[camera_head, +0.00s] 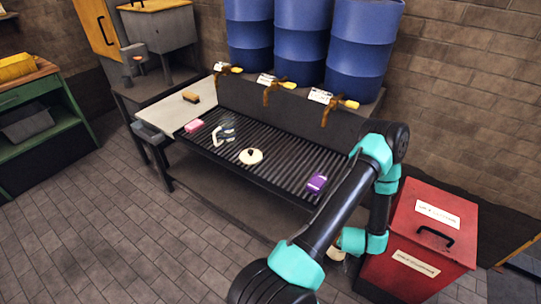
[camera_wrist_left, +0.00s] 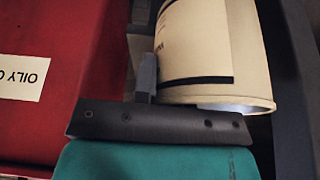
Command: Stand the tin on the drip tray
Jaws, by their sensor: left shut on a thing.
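The tin (camera_wrist_left: 208,50) is cream with a dark band and fills the upper right of the left wrist view, its open rim towards the camera. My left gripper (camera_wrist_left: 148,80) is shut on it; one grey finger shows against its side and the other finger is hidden. In the head view only a pale sliver of the tin (camera_head: 336,241) shows behind my left arm, low between the tray's front and the red bin. The drip tray (camera_head: 240,163) is the dark ribbed surface under the taps. My right gripper is not in view.
A red bin (camera_head: 425,235) stands at the right.

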